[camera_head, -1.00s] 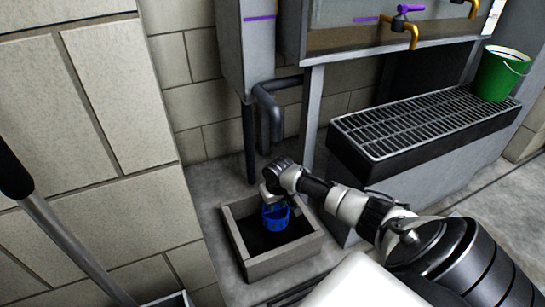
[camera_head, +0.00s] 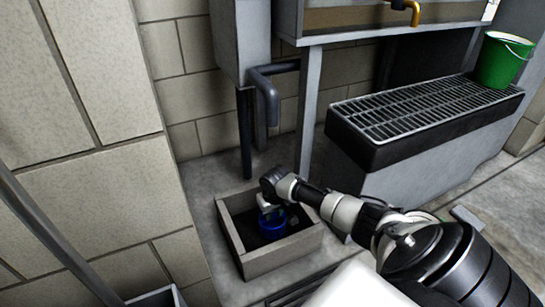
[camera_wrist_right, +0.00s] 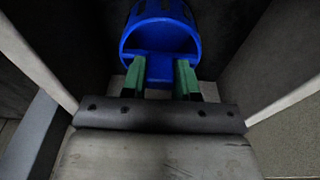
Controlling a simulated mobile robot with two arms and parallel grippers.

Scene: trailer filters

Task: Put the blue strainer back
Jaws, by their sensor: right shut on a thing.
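The blue strainer (camera_head: 272,223) is a small round cup inside the grey square basin (camera_head: 283,263), whose inside is dark. My right gripper (camera_head: 266,207) reaches into the basin from above and is shut on the strainer. In the right wrist view the green-padded fingers (camera_wrist_right: 160,80) hold a tab on the near side of the blue strainer (camera_wrist_right: 160,28). The strainer's underside is hidden, so I cannot tell whether it touches the basin floor. My left gripper is not in view.
A dark bent pipe (camera_head: 268,88) hangs behind the basin, and a cabinet leg (camera_head: 311,110) stands nearby. A grated trough (camera_head: 425,115) with a green bucket (camera_head: 503,60) is at the right. A grey pole (camera_head: 45,232) slants at the left, near the block wall.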

